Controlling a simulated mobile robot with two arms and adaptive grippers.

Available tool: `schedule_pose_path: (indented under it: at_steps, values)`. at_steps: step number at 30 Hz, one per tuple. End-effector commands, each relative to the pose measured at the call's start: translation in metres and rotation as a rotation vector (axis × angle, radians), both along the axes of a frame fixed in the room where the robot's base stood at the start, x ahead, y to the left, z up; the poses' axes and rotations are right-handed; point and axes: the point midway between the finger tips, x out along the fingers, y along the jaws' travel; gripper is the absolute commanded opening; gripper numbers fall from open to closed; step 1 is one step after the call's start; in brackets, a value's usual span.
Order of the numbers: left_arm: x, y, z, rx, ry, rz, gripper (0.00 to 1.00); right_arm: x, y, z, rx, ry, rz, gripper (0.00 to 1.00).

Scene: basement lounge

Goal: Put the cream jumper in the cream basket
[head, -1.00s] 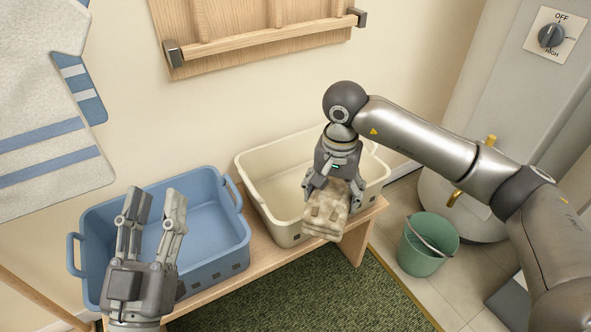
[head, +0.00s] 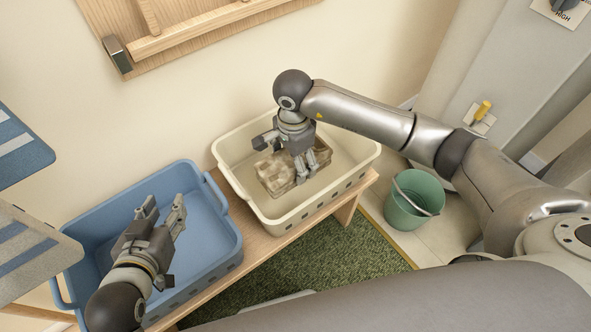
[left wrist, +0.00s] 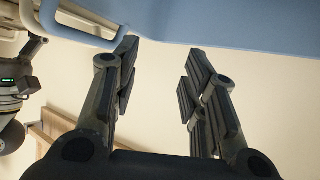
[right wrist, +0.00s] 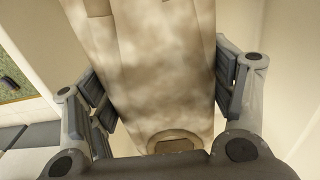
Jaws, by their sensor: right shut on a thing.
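The cream jumper (head: 275,178), a folded bundle with mottled cream-brown patches, is inside the cream basket (head: 312,205) in the head view. My right gripper (head: 286,158) is down in the basket, shut on the jumper. In the right wrist view the jumper (right wrist: 165,60) fills the space between the fingers. I cannot tell whether it rests on the basket floor. My left gripper (head: 165,206) is open and empty over the blue basket; its spread fingers also show in the left wrist view (left wrist: 160,75).
The blue basket (head: 222,235) stands left of the cream one on a wooden bench (head: 262,247). A green bucket (head: 412,205) is on the floor to the right. A wooden wall rack (head: 190,40) hangs above. Striped cloth (head: 25,255) hangs at the left.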

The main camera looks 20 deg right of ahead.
Motion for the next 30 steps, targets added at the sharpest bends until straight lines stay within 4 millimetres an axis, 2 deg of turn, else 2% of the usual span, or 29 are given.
schedule_pose_path:
  at_steps: [1,3,13,19,24,30]
  values:
    - [0.006,-0.003,0.004,-0.011,-0.045,-0.003,0.40,0.000,0.000,-0.011,0.001,0.001,-0.001,0.43]
    - [0.012,-0.006,0.015,-0.026,-0.107,-0.008,0.40,0.000,0.000,-0.021,0.001,0.003,0.001,0.43]
    - [0.026,-0.014,0.044,-0.063,-0.264,-0.018,0.40,0.000,0.000,-0.045,0.000,0.001,0.003,0.43]
    - [0.034,-0.020,0.073,-0.102,-0.421,-0.028,0.40,0.000,0.000,-0.069,0.001,0.000,0.002,0.43]
    - [0.036,-0.022,0.087,-0.119,-0.487,-0.032,0.40,0.000,0.000,-0.076,0.000,-0.001,0.003,0.43]
    - [0.036,-0.022,0.088,-0.120,-0.490,-0.033,0.40,0.001,0.000,-0.076,0.000,-0.001,0.004,0.43]
